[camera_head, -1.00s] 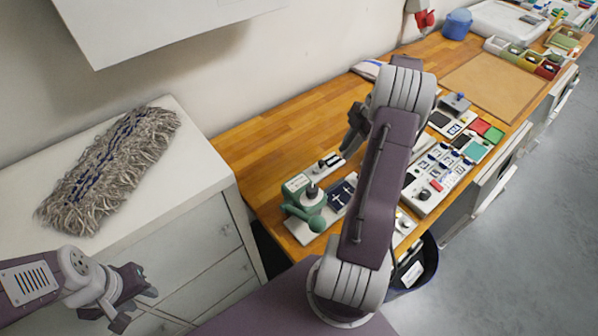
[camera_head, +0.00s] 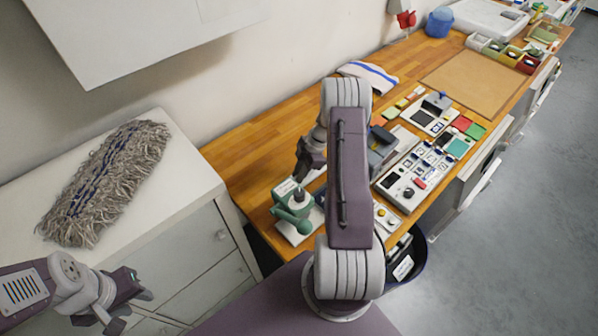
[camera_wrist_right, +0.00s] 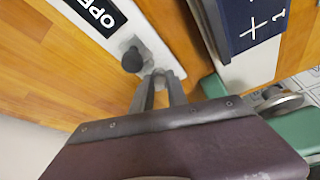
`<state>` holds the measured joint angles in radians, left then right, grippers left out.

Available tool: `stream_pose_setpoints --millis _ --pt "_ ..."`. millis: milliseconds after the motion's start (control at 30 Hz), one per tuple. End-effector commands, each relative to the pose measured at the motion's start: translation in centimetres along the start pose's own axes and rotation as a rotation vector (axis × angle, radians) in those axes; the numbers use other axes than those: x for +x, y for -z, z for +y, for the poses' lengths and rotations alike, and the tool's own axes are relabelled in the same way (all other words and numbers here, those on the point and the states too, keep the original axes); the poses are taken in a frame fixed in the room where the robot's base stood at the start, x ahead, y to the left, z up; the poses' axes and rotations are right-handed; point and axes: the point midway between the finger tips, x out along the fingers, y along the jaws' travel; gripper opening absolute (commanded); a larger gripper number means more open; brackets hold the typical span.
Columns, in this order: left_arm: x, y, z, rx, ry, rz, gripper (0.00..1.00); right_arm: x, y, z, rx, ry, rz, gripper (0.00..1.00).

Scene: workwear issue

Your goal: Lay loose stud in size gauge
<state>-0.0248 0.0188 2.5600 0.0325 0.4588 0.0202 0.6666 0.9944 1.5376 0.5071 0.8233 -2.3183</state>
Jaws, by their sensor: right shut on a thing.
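My right gripper (camera_head: 299,178) points down over the near end of the wooden bench, just beyond the green press (camera_head: 293,208). In the right wrist view its fingertips (camera_wrist_right: 158,76) converge on a small thing whose shape I cannot make out. I cannot pick out the loose stud. A white plate (camera_wrist_right: 170,57) with an "OPEN" label and a dark round knob (camera_wrist_right: 132,60) lies below, the knob beside the fingertips. I cannot tell which thing is the size gauge. My left gripper (camera_head: 132,306) is open and empty, low at the left.
A white cabinet (camera_head: 190,243) with a grey mop head (camera_head: 107,185) stands at the left. A panel with small parts (camera_head: 405,190), a brown mat (camera_head: 474,80) and open bins (camera_head: 505,55) lie farther along the bench. Bare wood (camera_head: 260,147) shows behind the press.

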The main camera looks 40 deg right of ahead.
Motion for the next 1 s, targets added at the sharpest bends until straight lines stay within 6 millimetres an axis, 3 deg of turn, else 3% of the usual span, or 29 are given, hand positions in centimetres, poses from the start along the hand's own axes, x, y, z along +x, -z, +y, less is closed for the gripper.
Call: stream_pose_setpoints --millis 333,367,433,800,867,1000 --pt "0.7 -0.1 0.0 0.0 0.0 0.0 0.36 0.5 -0.2 0.0 -0.001 -0.001 0.0 0.0" --pt "0.6 -0.1 0.0 0.0 0.0 0.0 0.36 0.4 -0.2 0.0 -0.001 -0.001 0.0 0.21" --pt "0.5 -0.1 0.0 0.0 0.0 0.0 0.36 0.3 -0.1 0.0 -0.001 -0.001 0.0 0.4" --pt "0.3 0.0 0.0 0.0 0.0 0.0 0.36 0.1 -0.1 0.0 0.0 -0.001 0.0 0.4" --pt "-0.4 0.0 0.0 0.0 0.0 0.0 0.36 -0.4 0.1 0.0 0.0 -0.001 0.0 0.4" --pt "0.9 -0.1 0.0 0.0 0.0 0.0 0.36 -2.8 -0.2 0.2 -0.002 -0.007 -0.002 0.4"
